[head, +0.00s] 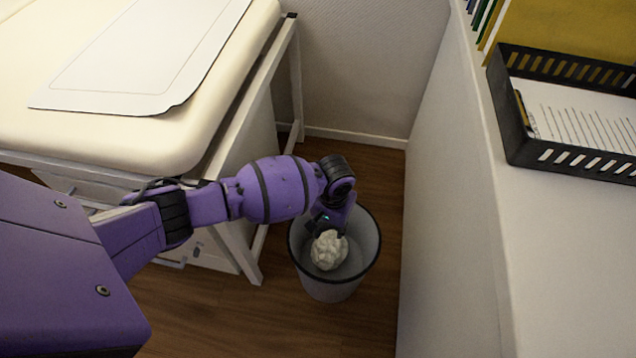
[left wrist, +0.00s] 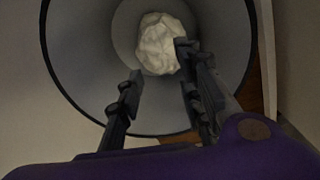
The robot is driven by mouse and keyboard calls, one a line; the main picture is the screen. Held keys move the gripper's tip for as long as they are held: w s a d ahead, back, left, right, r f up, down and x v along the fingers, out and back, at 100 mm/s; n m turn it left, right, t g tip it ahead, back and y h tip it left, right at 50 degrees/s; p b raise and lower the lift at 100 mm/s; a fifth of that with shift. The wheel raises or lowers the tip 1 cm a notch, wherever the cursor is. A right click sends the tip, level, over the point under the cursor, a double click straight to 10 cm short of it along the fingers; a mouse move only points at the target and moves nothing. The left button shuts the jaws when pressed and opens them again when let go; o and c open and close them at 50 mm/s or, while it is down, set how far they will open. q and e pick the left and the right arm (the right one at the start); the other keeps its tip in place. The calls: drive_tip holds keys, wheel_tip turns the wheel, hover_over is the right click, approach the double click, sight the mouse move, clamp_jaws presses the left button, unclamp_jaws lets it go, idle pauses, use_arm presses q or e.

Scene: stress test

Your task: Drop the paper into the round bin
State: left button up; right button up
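A crumpled white paper ball (head: 328,250) shows inside the outline of the round grey bin (head: 362,262), which stands on the floor. My left gripper (head: 328,230) is over the bin, pointing down, just above the paper in the head view. In the left wrist view, the two fingers of the left gripper (left wrist: 158,62) are apart and open. The paper (left wrist: 160,42) lies beyond the fingertips, within the bin's dark rim (left wrist: 62,82); the right-hand fingertip covers its edge. I cannot tell whether the paper rests on the bin's bottom. My right gripper is not in view.
A padded cream table (head: 120,140) with a white sheet (head: 150,60) stands at left, its metal leg (head: 240,240) close to the bin. At right is a white counter (head: 550,250) with a black slotted tray (head: 510,125). Brown floor (head: 375,325) shows around the bin.

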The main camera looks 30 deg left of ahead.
use_arm(q)
drive_tip(key=shift+w+r, duration=0.2)
wheel_tip(320, 180, up, 12)
idle(0.4)
drive_tip(key=shift+s+f, duration=0.1)
drive_tip(key=shift+f, duration=0.05)
